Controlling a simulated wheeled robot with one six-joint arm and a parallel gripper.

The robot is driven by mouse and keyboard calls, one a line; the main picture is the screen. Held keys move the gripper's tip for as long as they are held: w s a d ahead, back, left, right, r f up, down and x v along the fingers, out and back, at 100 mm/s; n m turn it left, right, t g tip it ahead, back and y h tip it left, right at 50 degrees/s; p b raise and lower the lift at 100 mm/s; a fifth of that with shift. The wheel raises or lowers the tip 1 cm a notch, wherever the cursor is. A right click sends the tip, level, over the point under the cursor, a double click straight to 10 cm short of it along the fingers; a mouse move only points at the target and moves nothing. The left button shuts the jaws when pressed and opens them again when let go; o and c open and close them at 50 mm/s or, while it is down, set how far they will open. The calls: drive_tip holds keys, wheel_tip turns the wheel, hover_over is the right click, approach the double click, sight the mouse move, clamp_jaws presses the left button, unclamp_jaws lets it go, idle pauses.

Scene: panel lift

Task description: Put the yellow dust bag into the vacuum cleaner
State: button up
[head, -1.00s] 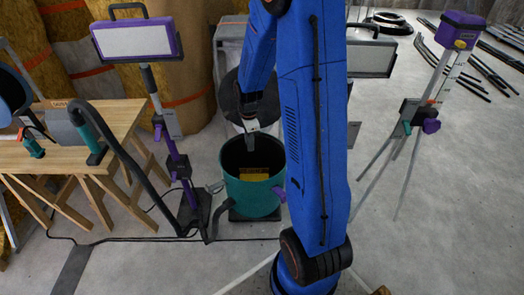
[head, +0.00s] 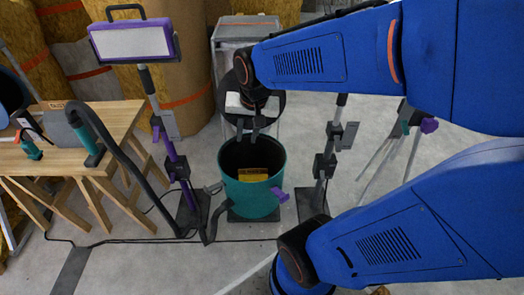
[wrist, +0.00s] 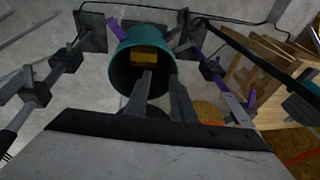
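The yellow dust bag (head: 254,174) sits inside the teal drum of the vacuum cleaner (head: 250,197), below its open rim. The bag's lower part is hidden by the drum wall. In the wrist view the bag (wrist: 147,57) shows as a yellow block inside the dark mouth of the teal drum (wrist: 143,43). My gripper (head: 248,129) is above the back of the drum's rim with its fingers pointing down. Its two fingers (wrist: 163,82) stand apart with nothing between them, clear of the bag.
A dark round disc (head: 272,107) stands behind the drum, partly covered by my gripper. A purple work light (head: 133,42) on a stand is at the left, beside a wooden workbench (head: 110,125). A dark hose (head: 128,160) runs to the drum. Another stand (head: 322,170) is close right.

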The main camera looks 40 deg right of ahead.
drive_tip(key=s+a+r+n, duration=0.1)
drive_tip(key=s+n, duration=0.2)
drive_tip(key=s, duration=0.2)
drive_tip(key=s+a+r+n+t, duration=0.1)
drive_tip(key=s+r+n, duration=0.1)
drive_tip(key=s, duration=0.4)
drive_tip(key=shift+s+a+r+n, duration=0.15)
drive_tip(key=shift+a+r+n, duration=0.15)
drive_tip(key=shift+n, duration=0.6)
